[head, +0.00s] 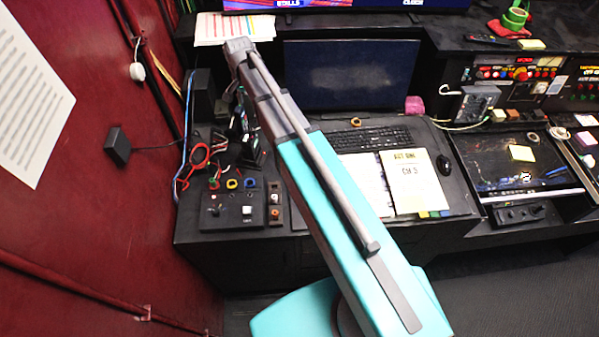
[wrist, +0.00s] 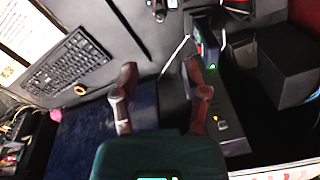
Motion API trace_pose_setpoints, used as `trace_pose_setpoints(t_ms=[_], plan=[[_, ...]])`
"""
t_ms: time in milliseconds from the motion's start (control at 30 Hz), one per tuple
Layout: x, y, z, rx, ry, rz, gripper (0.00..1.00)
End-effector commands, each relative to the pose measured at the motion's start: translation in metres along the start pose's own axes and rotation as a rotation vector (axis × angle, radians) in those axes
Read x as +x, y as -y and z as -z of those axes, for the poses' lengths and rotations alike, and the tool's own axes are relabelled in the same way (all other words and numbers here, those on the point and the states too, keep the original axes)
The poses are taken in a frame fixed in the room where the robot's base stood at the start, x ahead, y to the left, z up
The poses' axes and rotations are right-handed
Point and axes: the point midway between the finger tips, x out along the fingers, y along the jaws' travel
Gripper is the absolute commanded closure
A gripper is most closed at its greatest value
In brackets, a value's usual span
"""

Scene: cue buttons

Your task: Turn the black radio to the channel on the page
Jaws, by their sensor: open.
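The page (head: 410,182) lies in an open booklet on the desk in the head view. It reads "CH" and a digit that looks like 3, not quite sharp. Dark upright handsets, probably radios (head: 244,118), stand left of my arm and are partly hidden by it. In the wrist view a black radio (wrist: 207,48) with a small green light stands just right of the fingers. Its channel marking cannot be read. My gripper (wrist: 160,68) is open and empty, its fingers apart above the desk and touching nothing I can see.
A dark monitor (head: 350,75) stands behind the keyboard (head: 370,139). A control box (head: 232,208) with knobs sits at the front left of the desk. A black speaker (head: 202,95) stands near the red wall. Cables hang by the handsets. A mouse (head: 444,165) lies right of the booklet.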

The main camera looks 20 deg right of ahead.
Motion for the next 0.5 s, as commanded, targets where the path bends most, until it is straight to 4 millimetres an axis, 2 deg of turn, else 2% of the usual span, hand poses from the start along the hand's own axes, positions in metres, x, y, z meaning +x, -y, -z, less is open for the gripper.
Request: trace_pose_setpoints(t_ms=[500], plan=[[0.037, -0.049, -0.019, -0.124, 0.000, 0.000, 0.43]])
